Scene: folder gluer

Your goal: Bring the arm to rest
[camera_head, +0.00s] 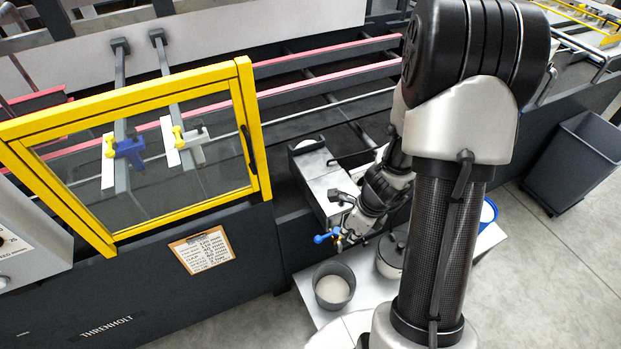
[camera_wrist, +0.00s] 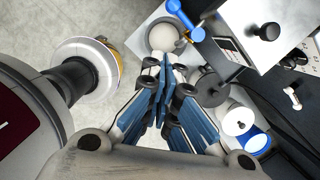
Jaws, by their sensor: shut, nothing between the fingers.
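My arm reaches down from the upper right of the head view, and its wrist is over the small white table beside the machine. My gripper (camera_wrist: 164,74) shows in the wrist view with its blue-padded fingers together and nothing between them. In the head view the gripper is hard to make out among the dark wrist parts and the fittings of the metal unit. A cup with pale contents (camera_wrist: 163,37) lies just beyond the fingertips in the wrist view; it also shows in the head view (camera_head: 333,290). I cannot tell the height of the fingers above the table.
A blue-handled valve (camera_head: 325,238) on the metal glue unit (camera_head: 322,175) is close to the wrist. A lidded pot (camera_head: 389,266) and a blue-rimmed container (camera_head: 488,212) crowd the table (camera_head: 305,284). A yellow-framed guard (camera_head: 250,130) stands left; a dark bin (camera_head: 572,165) stands right. Open floor lies lower right.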

